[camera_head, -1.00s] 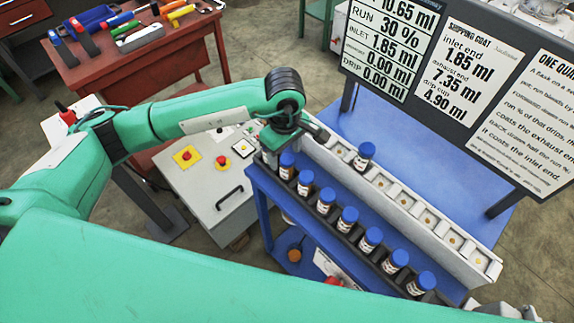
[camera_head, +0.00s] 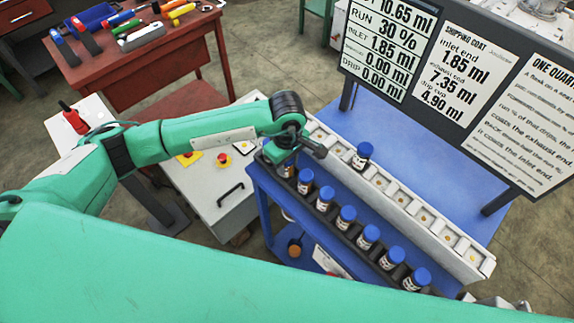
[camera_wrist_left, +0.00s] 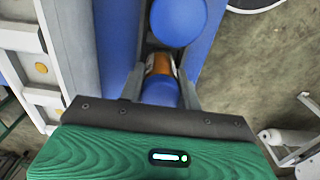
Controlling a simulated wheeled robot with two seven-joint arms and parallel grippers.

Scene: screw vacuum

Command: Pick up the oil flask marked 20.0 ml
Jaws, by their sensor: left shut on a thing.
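Small amber flasks with blue caps and white labels stand in a dark rack (camera_head: 351,244) along the near side of the blue bench. The markings on their labels are too small to read. My left gripper (camera_head: 284,168) is at the far left end of this row, over the end flask, which it mostly hides. In the left wrist view, the gripper (camera_wrist_left: 161,88) is shut on this flask (camera_wrist_left: 160,66), its blue cap between the fingers. Another flask's blue cap (camera_wrist_left: 178,20) is just beyond it. My right gripper is not in view.
A pale slotted rack (camera_head: 415,207) runs behind the row, with one blue-capped flask (camera_head: 362,155) standing at it. A board of printed sheets (camera_head: 460,80) rises behind the blue bench (camera_head: 400,135). A grey control box (camera_head: 213,200) stands to the left.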

